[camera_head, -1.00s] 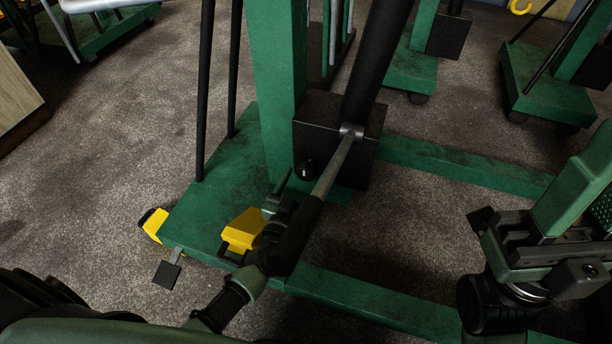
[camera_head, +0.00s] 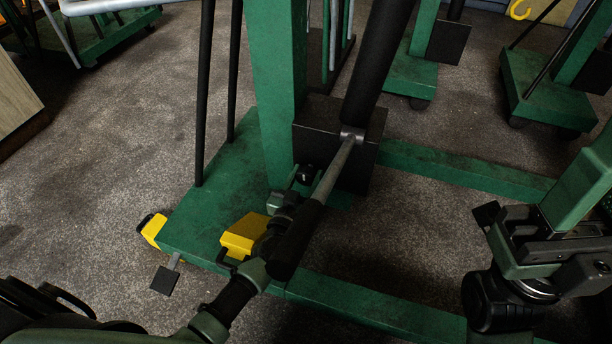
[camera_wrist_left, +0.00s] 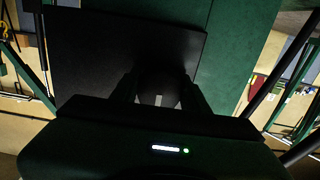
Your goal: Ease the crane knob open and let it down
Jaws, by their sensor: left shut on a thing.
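The crane's black release knob (camera_head: 307,171) sits low on the front of the dark pump block (camera_head: 337,125), beside the green mast. My left gripper (camera_head: 299,177) reaches it from the front and is shut on it. In the left wrist view the round dark knob (camera_wrist_left: 158,86) lies between my two fingers (camera_wrist_left: 160,100), with a pale mark on its face. Part of the knob is hidden by the fingers. My right gripper (camera_head: 487,214) is at the right, apart from the crane; its jaw opening is unclear.
The grey pump handle with a black grip (camera_head: 298,238) slopes down close beside my left gripper. A yellow block (camera_head: 244,235) and a pedal (camera_head: 166,278) are at the green base (camera_head: 200,225). Other green cranes stand behind. Grey floor is free at left.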

